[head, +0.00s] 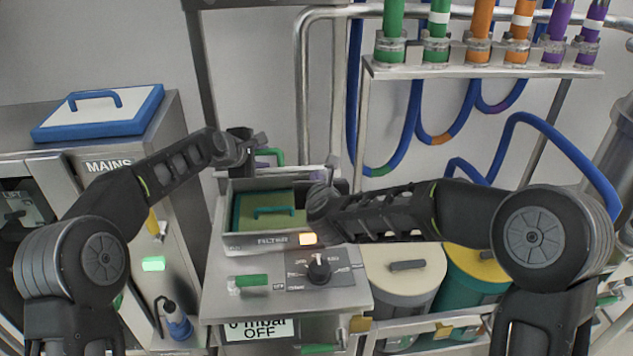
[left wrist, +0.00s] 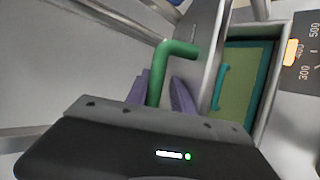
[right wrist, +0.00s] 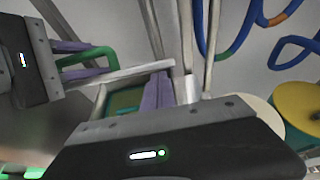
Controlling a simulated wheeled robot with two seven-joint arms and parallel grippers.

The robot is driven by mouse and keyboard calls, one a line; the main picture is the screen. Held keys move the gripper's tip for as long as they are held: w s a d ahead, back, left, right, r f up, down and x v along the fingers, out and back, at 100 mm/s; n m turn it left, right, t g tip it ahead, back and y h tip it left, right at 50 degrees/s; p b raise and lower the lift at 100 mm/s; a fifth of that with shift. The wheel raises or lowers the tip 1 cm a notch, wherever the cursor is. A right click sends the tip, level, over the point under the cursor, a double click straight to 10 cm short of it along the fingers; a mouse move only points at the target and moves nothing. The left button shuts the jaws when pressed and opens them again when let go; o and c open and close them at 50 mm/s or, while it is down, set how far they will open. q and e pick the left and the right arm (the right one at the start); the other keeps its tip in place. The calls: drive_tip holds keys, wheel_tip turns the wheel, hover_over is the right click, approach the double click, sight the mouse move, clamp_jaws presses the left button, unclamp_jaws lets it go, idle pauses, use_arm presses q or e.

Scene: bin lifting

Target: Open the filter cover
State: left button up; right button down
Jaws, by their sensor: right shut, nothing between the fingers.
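The metal filter cover (left wrist: 212,60) stands raised beside the filter box (head: 285,240), its green handle (left wrist: 176,50) facing away from the opening. The box is uncovered, and a green filter with a teal handle (head: 272,211) shows inside. My left gripper (head: 262,142) is at the cover's handle, with its purple fingers apart on either side of it; the right wrist view also shows this gripper (right wrist: 85,60), with a gap by the handle. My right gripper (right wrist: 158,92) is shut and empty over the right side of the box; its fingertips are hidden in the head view.
Lidded drums (head: 405,275) stand to the right, below hanging blue hoses (head: 385,165). A MAINS cabinet (head: 105,170) stands at the left.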

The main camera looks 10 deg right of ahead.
use_arm(q)
drive_tip(key=v, duration=1.1)
drive_tip(key=shift+s+a, duration=0.2)
use_arm(e)
drive_tip(key=shift+r, duration=0.3)
use_arm(q)
drive_tip(key=shift+r, duration=0.1)
use_arm(e)
drive_tip(key=shift+f, duration=0.1)
